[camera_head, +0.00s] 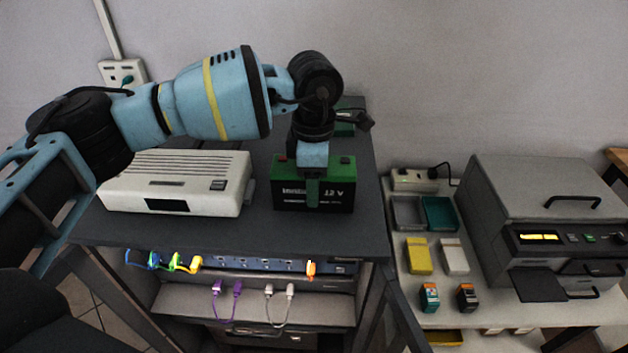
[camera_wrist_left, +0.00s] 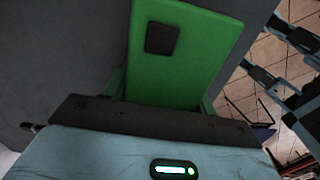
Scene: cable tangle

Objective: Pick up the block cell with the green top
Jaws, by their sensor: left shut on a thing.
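In the left wrist view the green top (camera_wrist_left: 185,50) with a dark square terminal fills the middle, between my fingers. My right gripper is not in view.
Another green-topped thing (camera_head: 345,127) stands behind, partly hidden by my wrist. A white box device (camera_head: 180,180) stands left on the cabinet top (camera_head: 260,232). Plugged cables (camera_head: 165,262) hang at the shelf below. A side table at right holds trays, small blocks and a grey machine (camera_head: 540,205).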

